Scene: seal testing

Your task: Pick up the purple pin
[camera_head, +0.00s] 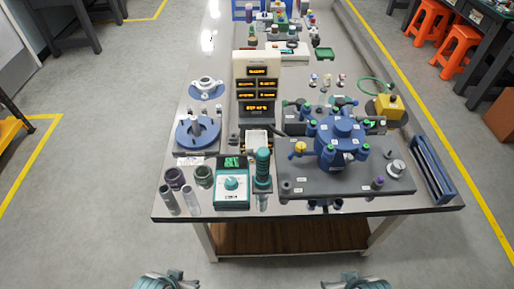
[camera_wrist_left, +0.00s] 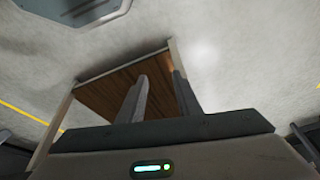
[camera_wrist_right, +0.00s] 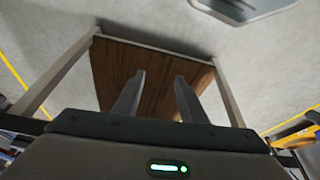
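A small purple-topped pin (camera_head: 378,182) appears to stand at the front right of the dark grey base plate (camera_head: 335,184), near a round grey knob; it is too small to see clearly. My left gripper (camera_head: 170,281) is at the bottom edge of the head view, in front of the table and away from the pin. My right gripper (camera_head: 356,281) is also in front of the table's front edge, below the pin in the picture. In the left wrist view (camera_wrist_left: 158,80) and the right wrist view (camera_wrist_right: 159,80) the fingers stand apart with nothing between them.
The blue multi-port vessel (camera_head: 341,140) stands on the base plate. A teal meter (camera_head: 232,186), a tall display unit (camera_head: 257,85) and blue flanges (camera_head: 198,132) stand to the left. A blue rack (camera_head: 432,168) is at the right edge. The table's front edge (camera_head: 300,214) lies before my grippers.

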